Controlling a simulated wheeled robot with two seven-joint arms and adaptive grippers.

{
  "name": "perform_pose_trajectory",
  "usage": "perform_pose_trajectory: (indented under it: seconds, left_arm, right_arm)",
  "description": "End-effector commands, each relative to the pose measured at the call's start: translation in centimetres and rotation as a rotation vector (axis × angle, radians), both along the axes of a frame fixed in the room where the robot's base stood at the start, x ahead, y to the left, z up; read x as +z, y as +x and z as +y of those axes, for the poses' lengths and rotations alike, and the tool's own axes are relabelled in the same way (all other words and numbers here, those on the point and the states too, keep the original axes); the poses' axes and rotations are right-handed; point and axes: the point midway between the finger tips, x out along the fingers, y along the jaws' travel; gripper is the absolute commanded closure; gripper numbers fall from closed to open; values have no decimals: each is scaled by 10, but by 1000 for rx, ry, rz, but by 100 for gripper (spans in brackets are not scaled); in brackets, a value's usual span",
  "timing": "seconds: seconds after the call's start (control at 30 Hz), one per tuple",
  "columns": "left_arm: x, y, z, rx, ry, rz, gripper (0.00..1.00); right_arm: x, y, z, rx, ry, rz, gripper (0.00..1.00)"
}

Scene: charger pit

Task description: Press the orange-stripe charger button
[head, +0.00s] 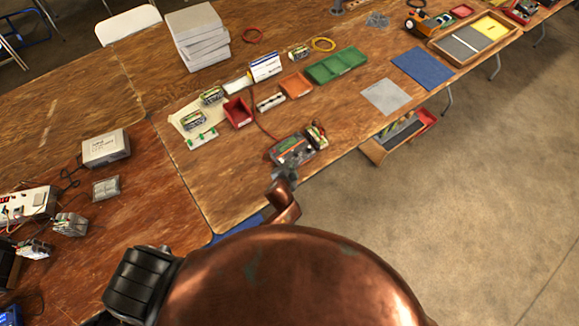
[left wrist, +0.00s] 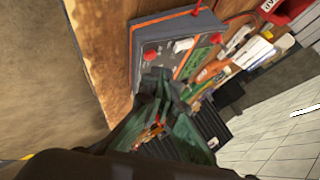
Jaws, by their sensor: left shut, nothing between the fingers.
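The grey charger (head: 290,149) lies near the front edge of the wooden table in the head view. In the left wrist view the charger (left wrist: 170,27) shows close up, with an orange stripe along its rim, a white switch-like part (left wrist: 183,45) and a red knob (left wrist: 149,55). I cannot tell which part is the button. My left gripper (head: 284,174) is shut and empty at the charger's near side. Its fingertips (left wrist: 158,76) overlap the lower part of the panel in the left wrist view; contact cannot be told. My right gripper is not in view.
A battery pack (head: 317,136) stands at the charger's right. A red bin (head: 238,112), an orange tray (head: 296,85) and a green tray (head: 336,66) lie beyond it. A wooden box (head: 398,140) sits below the table edge. Bare table lies left of the charger.

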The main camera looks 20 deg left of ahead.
Motion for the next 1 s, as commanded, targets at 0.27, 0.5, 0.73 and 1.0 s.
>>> perform_pose_trajectory:
  seconds: [0.27, 0.5, 0.73, 1.0]
  left_arm:
    - [-3, 0, 0, 1, 0, 1, 100]
    - [-9, 1, 1, 0, 0, 0, 100]
    - [-8, 1, 1, 0, 0, 0, 100]
    - [-10, 1, 2, 0, 0, 0, 100]
  right_arm:
    - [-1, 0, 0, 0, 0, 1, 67]
    - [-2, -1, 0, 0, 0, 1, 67]
    - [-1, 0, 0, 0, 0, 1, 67]
    - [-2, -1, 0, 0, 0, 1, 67]
